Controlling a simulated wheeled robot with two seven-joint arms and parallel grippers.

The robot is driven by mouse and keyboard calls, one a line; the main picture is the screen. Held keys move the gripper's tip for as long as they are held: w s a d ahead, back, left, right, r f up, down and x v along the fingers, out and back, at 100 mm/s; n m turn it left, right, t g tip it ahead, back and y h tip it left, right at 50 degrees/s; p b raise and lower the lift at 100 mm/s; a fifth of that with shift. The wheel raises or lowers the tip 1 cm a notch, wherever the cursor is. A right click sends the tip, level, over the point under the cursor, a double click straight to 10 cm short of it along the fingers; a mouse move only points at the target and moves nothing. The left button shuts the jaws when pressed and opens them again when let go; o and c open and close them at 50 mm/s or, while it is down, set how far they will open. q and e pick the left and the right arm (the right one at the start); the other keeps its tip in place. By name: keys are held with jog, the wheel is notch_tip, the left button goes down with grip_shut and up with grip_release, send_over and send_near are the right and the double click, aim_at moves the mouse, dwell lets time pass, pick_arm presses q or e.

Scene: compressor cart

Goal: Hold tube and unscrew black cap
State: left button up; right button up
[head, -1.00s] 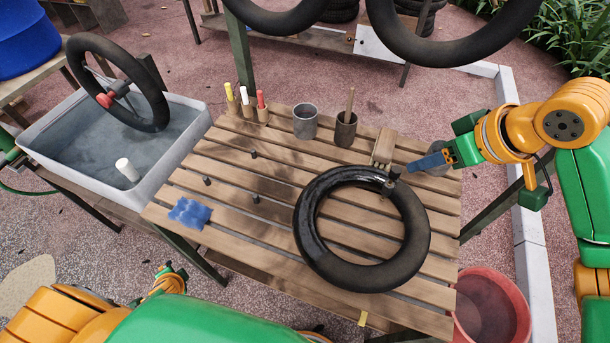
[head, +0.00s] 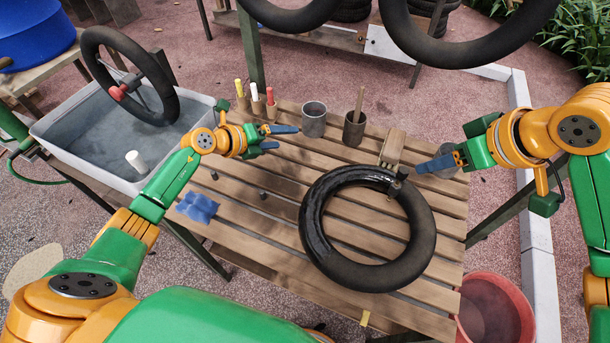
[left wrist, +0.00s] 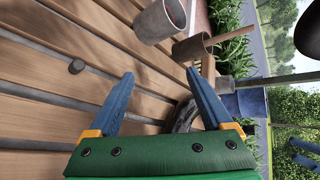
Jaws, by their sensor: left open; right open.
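The black inner tube (head: 318,225) lies flat on the slatted wooden table. Its valve stem (head: 397,184) stands at the tube's upper right, beside a wooden block; the black cap is too small to make out clearly. My right gripper (head: 420,167) is open, just right of and behind the valve, apart from it. My left gripper (head: 287,137) is open and empty above the table's back left part, well left of the tube. In the left wrist view its fingers (left wrist: 160,75) are spread, with part of the tube (left wrist: 184,115) beyond them.
A grey metal cup (head: 314,120), a cup with a brush (head: 354,128) and several coloured markers (head: 255,97) stand along the back edge. A blue cloth (head: 197,207) and small dark pegs (head: 264,195) are at left. A water basin (head: 60,165) adjoins; a red bucket (head: 495,305) stands front right.

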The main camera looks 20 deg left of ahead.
aim_at(319, 186)
pick_arm(q)
jog(key=s+d+m+g, duration=0.2)
jog(key=s+d, duration=0.1)
jog(key=s+d+m+g+y, duration=0.1)
jog(key=s+d+m+g, duration=0.1)
jog(key=d+m, duration=0.1)
jog(key=s+d+m+g+y, duration=0.1)
jog(key=s+d+m, duration=0.1)
jog(key=s+d, duration=0.1)
jog(key=shift+s+d+m+g, duration=0.15)
jog(key=shift+d+m+g, duration=0.05)
jog(key=shift+d, duration=0.25)
jog(key=shift+s+d+m+g, duration=0.15)
jog(key=shift+d+m+g, duration=0.05)
jog(key=shift+d, duration=0.25)
jog(key=shift+s+d+f, duration=0.1)
jog(key=shift+s+f, duration=0.05)
jog(key=shift+f, duration=0.1)
jog(key=x, duration=0.6)
jog(key=shift+f, duration=0.3)
grip_shut()
